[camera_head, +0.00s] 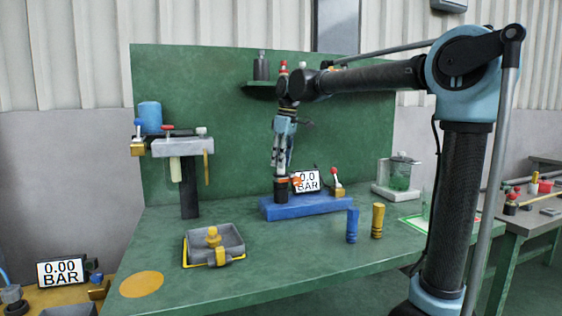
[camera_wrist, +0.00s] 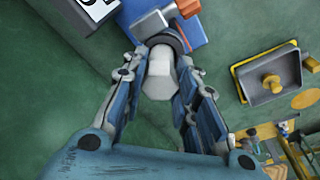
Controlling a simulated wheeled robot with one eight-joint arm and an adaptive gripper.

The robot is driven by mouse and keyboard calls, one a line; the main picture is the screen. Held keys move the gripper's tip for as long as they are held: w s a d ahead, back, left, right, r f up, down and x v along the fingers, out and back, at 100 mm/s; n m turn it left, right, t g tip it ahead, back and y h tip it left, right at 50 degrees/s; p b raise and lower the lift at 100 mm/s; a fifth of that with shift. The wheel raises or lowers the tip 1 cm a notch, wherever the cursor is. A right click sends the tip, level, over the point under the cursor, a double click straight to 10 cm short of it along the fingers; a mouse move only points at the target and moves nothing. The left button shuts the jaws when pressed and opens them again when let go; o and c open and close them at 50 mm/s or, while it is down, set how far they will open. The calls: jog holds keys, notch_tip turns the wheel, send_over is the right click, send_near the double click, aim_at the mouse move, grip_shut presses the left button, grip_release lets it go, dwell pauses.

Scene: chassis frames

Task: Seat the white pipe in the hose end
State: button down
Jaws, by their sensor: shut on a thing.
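My gripper (camera_head: 281,168) points down over the blue base on the bench. In the wrist view my gripper (camera_wrist: 160,85) has its fingers on both sides of the white pipe (camera_wrist: 159,76), shut on it. The pipe's far end meets a dark round collar (camera_wrist: 166,41), which looks like the hose end. In the head view this dark upright piece (camera_head: 281,188) stands on the blue base (camera_head: 315,207), directly below my fingertips. The pipe looks roughly upright and in line with the collar. I cannot tell how deep it sits, as the fingers and pipe hide the opening.
A gauge (camera_head: 307,181) reading 0.0 BAR and a red-knobbed valve (camera_head: 337,185) stand close right of the collar. A blue cylinder (camera_head: 352,226) and a yellow cylinder (camera_head: 377,221) stand in front. A grey tray (camera_head: 232,238) is at left. The bench front is mostly clear.

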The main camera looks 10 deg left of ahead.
jog(key=c, duration=1.3)
grip_release()
jog(key=r, duration=0.4)
jog(key=d+r, duration=0.1)
jog(key=r, duration=0.7)
jog(key=shift+s+d, duration=0.25)
jog(key=shift+d, duration=0.15)
